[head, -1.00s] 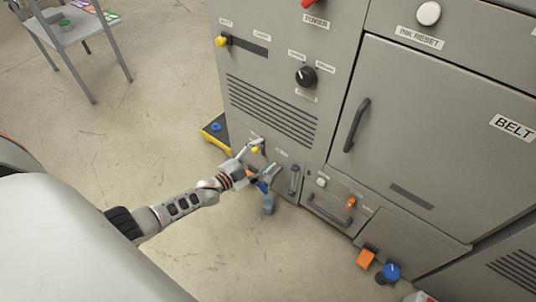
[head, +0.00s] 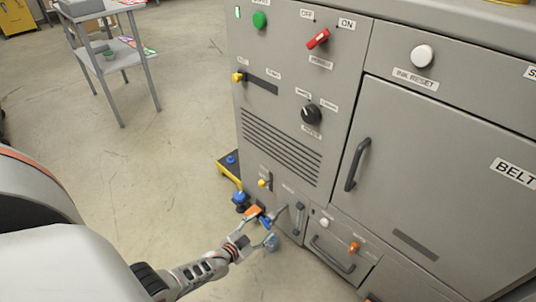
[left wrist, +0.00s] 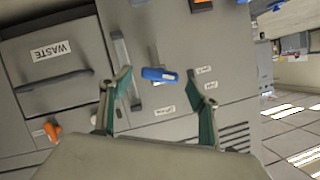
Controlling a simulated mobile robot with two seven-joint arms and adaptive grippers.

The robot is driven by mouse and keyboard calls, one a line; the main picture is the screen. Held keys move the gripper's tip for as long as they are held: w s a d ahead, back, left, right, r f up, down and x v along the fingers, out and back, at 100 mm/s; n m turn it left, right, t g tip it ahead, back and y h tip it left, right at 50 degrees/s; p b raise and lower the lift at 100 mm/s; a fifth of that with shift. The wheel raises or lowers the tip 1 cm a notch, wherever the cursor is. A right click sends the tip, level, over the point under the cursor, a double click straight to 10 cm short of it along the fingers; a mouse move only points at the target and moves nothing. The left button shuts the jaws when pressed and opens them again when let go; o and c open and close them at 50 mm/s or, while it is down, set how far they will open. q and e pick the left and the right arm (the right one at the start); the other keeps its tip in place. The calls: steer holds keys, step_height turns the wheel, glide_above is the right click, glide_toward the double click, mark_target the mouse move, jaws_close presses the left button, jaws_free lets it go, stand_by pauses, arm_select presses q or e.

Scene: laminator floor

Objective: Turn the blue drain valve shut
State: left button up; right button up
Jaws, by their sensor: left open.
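The blue drain valve (head: 265,221) is a small blue handle low on the grey machine front, partly hidden by my gripper in the head view. In the left wrist view the blue handle (left wrist: 160,74) lies nearly level across the picture. My left gripper (head: 264,229) is open and close in front of it. In the left wrist view the two fingers (left wrist: 162,82) stand apart on either side of the handle, with clear gaps. I cannot tell how far the tips are from the panel. My right gripper is in neither view.
A grey bar handle (head: 298,218) stands just right of the valve. A drawer marked WASTE (left wrist: 52,75) and an orange knob (head: 354,247) are further right in the head view. A yellow lever (head: 265,183) sits above.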

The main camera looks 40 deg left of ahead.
mark_target(264, 225)
arm_select(q)
steer(key=shift+w+a+f+b, duration=0.1)
steer(key=shift+w+f+b, duration=0.2)
steer(key=shift+w+f, duration=0.25)
steer(key=shift+w+a+f+b, duration=0.1)
steer(key=shift+w+f+b, duration=0.25)
steer(key=shift+w, duration=0.35)
steer(key=shift+w+r, duration=0.2)
steer(key=shift+w, duration=0.4)
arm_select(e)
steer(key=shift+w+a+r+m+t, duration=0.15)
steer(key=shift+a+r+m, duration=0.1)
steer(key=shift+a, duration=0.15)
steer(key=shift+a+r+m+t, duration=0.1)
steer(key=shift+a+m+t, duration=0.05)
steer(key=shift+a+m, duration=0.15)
arm_select(q)
steer(key=c, duration=1.1)
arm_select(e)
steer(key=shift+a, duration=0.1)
